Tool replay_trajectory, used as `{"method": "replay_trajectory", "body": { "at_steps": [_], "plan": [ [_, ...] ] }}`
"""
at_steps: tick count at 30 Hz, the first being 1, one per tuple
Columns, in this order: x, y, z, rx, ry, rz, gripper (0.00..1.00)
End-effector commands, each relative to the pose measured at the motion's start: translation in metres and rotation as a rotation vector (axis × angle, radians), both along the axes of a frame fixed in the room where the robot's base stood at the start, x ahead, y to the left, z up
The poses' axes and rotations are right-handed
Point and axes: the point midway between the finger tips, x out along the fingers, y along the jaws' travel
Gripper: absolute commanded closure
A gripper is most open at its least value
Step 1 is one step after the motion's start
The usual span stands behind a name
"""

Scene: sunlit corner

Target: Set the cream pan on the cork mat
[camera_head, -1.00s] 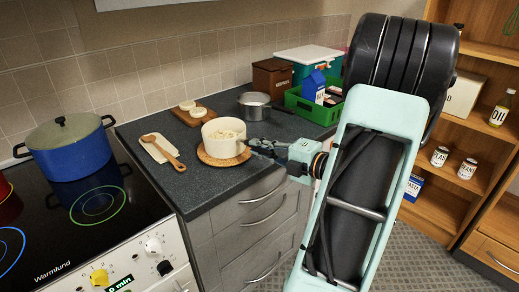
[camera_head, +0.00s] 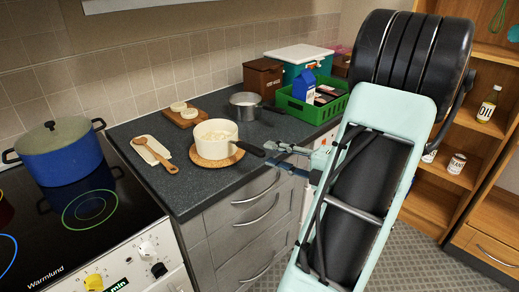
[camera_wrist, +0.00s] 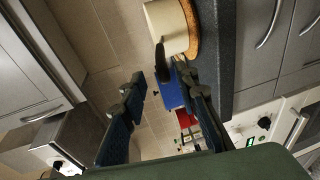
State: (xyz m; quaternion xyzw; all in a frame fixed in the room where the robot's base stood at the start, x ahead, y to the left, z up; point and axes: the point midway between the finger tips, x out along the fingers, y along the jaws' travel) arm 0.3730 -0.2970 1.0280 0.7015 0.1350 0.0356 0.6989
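The cream pan (camera_head: 213,131) with pale contents sits upright on the round cork mat (camera_head: 209,162) on the dark worktop. Its black handle (camera_head: 250,149) points right, over the counter's front edge. In the wrist view the pan (camera_wrist: 168,27), its handle (camera_wrist: 162,62) and the mat's edge (camera_wrist: 193,32) show at the top. My gripper (camera_head: 272,157) is just right of the handle's end, apart from it, and empty. Its fingers stand spread in the wrist view (camera_wrist: 157,78). Part of the mat is hidden under the pan.
A wooden spoon on a white rest (camera_head: 155,150) lies left of the mat. A board with white rounds (camera_head: 184,114) and a grey saucepan (camera_head: 247,105) stand behind. A green crate (camera_head: 318,107) is at the right. The hob with a blue pot (camera_head: 60,158) is left.

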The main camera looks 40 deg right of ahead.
Motion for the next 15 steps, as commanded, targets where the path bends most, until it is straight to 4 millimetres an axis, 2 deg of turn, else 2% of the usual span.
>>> {"method": "replay_trajectory", "body": {
  "at_steps": [3, 6, 15],
  "plan": [
    [-0.020, -0.006, 0.003, 0.000, 0.000, -0.003, 0.72],
    [-0.030, -0.008, 0.005, 0.000, 0.000, -0.001, 0.72],
    [-0.037, -0.009, 0.005, 0.001, -0.001, 0.001, 0.72]
  ]
}}
